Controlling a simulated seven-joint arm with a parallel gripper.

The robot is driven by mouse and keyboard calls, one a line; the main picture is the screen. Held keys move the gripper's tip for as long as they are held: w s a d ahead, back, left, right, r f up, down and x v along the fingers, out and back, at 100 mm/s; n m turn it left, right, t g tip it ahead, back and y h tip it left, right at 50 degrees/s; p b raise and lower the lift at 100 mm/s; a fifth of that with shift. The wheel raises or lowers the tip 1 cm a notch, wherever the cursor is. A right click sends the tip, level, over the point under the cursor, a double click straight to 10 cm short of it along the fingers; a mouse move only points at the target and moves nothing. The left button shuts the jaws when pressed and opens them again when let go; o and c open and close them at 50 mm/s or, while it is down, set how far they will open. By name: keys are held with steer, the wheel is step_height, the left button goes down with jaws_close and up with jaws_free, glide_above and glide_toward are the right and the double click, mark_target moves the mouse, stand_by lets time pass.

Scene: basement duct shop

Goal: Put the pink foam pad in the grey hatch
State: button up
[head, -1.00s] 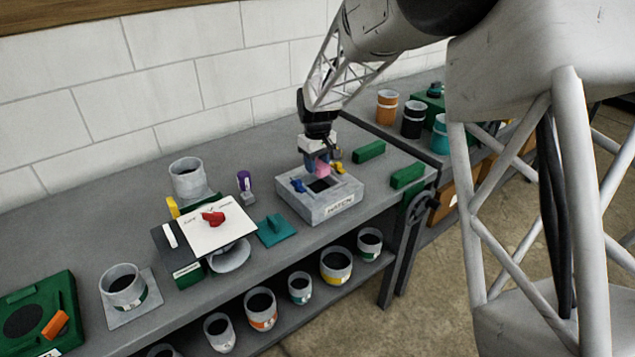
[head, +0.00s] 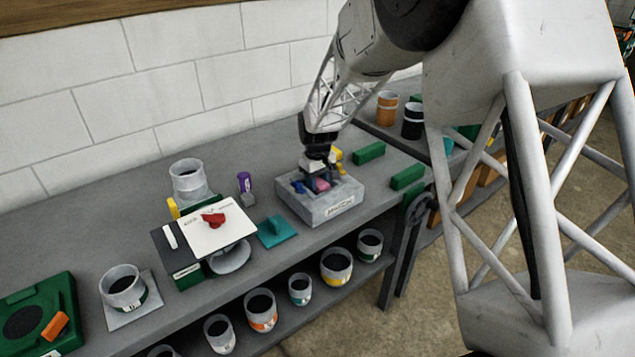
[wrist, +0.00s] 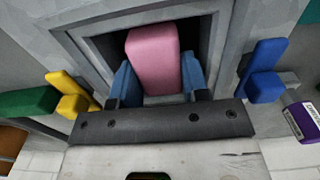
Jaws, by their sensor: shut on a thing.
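The pink foam pad (wrist: 153,62) is between the blue fingers of my gripper (wrist: 158,85) in the wrist view. My gripper is shut on it and holds it at the dark opening of the grey hatch (wrist: 105,18). In the head view the pad (head: 321,185) shows low at the opening of the hatch box (head: 335,212), under my gripper (head: 316,184). How deep the pad sits, and whether it touches the opening's walls or floor, I cannot tell.
Beside the hatch are a blue piece (wrist: 263,82), a yellow piece (wrist: 70,92), green blocks (head: 369,153) and a purple-topped item (head: 245,183). A teal plate with a handle (head: 276,232) and a white panel with a red knob (head: 208,222) stand to its left.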

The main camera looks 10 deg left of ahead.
mark_target(318, 180)
steer(key=shift+f, duration=0.2)
steer(key=shift+f, duration=0.2)
steer(key=o, duration=0.7)
steer(key=shift+r, duration=0.15)
steer(key=shift+r, duration=6)
